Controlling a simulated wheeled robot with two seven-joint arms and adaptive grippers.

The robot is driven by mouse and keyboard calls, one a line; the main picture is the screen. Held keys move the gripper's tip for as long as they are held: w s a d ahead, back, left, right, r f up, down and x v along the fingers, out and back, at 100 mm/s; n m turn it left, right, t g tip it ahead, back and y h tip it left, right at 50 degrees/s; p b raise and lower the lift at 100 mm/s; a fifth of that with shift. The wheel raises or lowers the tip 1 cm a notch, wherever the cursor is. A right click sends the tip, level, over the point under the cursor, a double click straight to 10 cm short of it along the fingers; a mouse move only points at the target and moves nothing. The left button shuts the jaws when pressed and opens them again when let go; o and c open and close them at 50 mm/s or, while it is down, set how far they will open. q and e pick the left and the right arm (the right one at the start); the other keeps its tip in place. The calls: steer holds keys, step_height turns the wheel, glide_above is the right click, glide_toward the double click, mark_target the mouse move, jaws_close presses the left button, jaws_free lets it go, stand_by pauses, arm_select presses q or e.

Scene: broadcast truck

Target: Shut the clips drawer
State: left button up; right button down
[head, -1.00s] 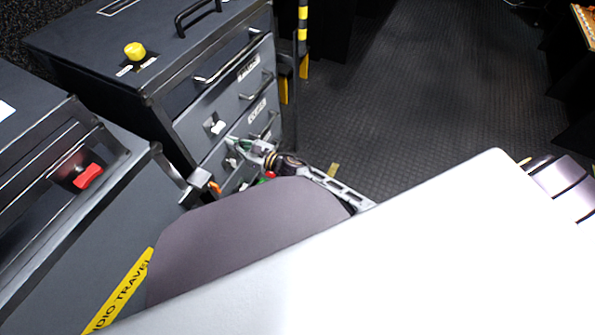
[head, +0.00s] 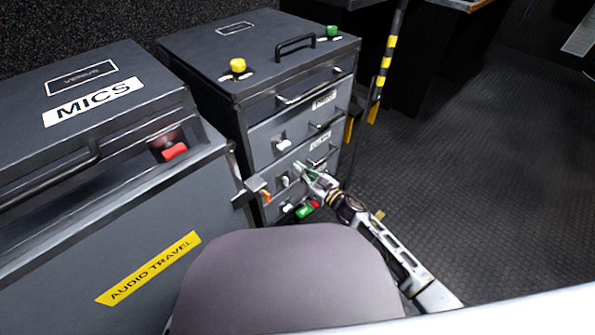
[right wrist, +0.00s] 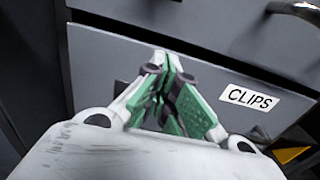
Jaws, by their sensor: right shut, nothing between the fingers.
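The clips drawer (right wrist: 212,72) shows in the right wrist view as a grey front with a white CLIPS label. My right gripper (right wrist: 165,82) has its green-padded fingers together, with nothing between them, and is in front of this drawer, left of the label. I cannot tell whether the fingertips touch the front or how far the drawer stands out. In the head view, my right gripper (head: 303,170) is at the lower drawers of a dark cabinet (head: 205,72). The arm and gripper hide part of those drawers. My left gripper is not in view.
A MICS case (head: 60,140) with a red latch (head: 175,151) stands left of the cabinet. A yellow-black striped post (head: 384,70) stands at the cabinet's right. The dark textured floor (head: 480,180) is clear to the right.

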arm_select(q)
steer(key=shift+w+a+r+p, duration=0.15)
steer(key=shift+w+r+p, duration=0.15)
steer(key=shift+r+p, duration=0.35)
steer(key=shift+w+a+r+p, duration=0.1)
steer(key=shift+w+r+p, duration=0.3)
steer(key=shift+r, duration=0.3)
arm_select(e)
steer(key=v, duration=0.9)
steer(key=shift+d, duration=0.2)
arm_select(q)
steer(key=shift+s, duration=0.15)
arm_select(e)
steer(key=shift+s+f, duration=0.1)
